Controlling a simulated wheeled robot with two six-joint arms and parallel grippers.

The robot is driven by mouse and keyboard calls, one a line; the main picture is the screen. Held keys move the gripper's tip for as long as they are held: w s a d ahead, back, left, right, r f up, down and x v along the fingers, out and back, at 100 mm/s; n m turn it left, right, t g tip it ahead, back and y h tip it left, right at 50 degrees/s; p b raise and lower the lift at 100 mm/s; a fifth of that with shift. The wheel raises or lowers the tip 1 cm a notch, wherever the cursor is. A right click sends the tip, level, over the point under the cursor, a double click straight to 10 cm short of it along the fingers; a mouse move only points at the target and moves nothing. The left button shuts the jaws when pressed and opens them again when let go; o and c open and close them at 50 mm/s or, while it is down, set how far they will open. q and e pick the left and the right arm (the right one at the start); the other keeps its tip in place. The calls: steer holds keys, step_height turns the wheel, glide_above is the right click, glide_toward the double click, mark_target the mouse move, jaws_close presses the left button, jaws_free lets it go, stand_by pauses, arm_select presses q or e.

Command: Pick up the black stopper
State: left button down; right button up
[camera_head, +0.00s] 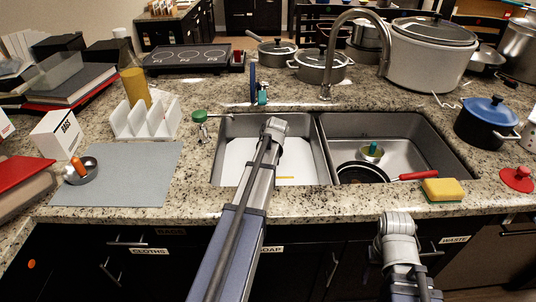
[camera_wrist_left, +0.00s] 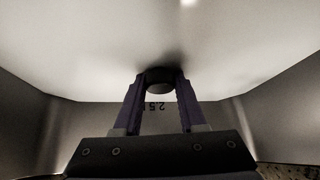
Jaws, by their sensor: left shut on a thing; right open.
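The black stopper (camera_wrist_left: 160,84) is a dark, rounded piece between the fingertips in the left wrist view. My left gripper (camera_wrist_left: 160,90) is shut on it, inside the left sink basin (camera_head: 228,130). In the head view my left arm hides this gripper and the stopper. My right gripper (camera_head: 377,252) is low in front of the counter, away from the stopper. It is open, but its fingers are hard to make out.
The right basin (camera_head: 440,145) holds a dark pan with a red handle (camera_head: 415,175) and a small bowl. A yellow sponge (camera_head: 443,190) lies at its front edge. The faucet (camera_head: 385,50) arches behind the basins. A blue-lidded pot (camera_head: 487,122) stands at right.

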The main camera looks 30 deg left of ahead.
arm_select(q)
steer(key=shift+r, duration=0.1)
step_height(320, 180, up, 10)
steer(key=p, duration=1)
